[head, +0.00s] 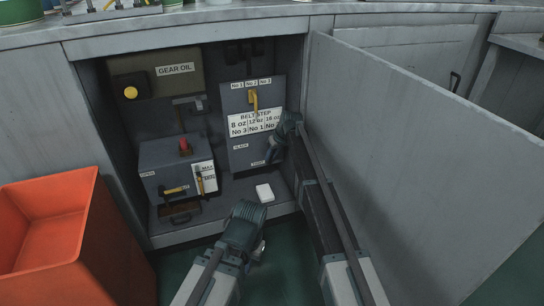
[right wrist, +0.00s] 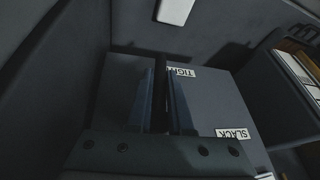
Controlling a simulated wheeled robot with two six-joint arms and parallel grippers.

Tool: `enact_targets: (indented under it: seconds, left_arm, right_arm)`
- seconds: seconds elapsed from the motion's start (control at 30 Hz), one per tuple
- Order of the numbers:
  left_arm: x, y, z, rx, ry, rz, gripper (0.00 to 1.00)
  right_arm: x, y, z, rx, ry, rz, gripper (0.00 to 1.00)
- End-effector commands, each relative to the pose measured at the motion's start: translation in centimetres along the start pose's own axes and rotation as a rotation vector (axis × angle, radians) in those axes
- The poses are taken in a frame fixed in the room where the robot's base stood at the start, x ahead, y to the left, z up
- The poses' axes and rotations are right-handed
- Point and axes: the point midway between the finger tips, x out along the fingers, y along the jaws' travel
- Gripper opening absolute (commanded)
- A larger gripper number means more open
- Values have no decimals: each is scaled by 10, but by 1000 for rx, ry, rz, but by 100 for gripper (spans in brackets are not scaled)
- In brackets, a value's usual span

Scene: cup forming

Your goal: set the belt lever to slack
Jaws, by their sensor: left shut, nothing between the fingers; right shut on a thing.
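The belt panel (head: 236,155) inside the open cabinet carries a SLACK label (head: 240,146) at left and a TIGHT label (head: 258,163) at lower right. Both labels show in the right wrist view, TIGHT (right wrist: 181,72) beside the fingertips and SLACK (right wrist: 232,133) farther off. My right gripper (head: 272,154) is at the panel's lower right, near TIGHT, shut on what appears to be the belt lever. My left gripper (head: 258,249) is shut and empty, low in front of the cabinet.
A yellow handle (head: 254,100) stands above the belt step chart (head: 254,122). At left are a grey box with a red knob (head: 184,145) and a gear oil unit (head: 175,69). A white block (head: 264,193) lies on the cabinet floor. The open door (head: 400,130) bounds the right; an orange bin (head: 85,240) stands left.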

Motion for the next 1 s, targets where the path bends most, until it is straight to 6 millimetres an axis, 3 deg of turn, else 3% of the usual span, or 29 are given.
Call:
enact_targets:
  seconds: [0.2, 0.23, 0.4, 0.77, 1.0]
  left_arm:
    - [0, 0, 0, 0, 0, 0, 0]
    - [0, 0, 0, 0, 0, 0, 0]
    - [0, 0, 0, 0, 0, 0, 0]
    - [-2, 0, 0, 0, 0, 0, 0]
    - [-19, -2, 1, 0, -1, 0, 0]
  right_arm:
    - [0, 0, 0, 0, -1, -1, 0]
    - [0, 0, 0, 0, -1, 0, 22]
    - [0, 0, 0, -1, 0, 0, 48]
    - [-2, 0, -1, -1, 0, 0, 48]
    - [-17, -2, -8, -1, 0, 0, 48]
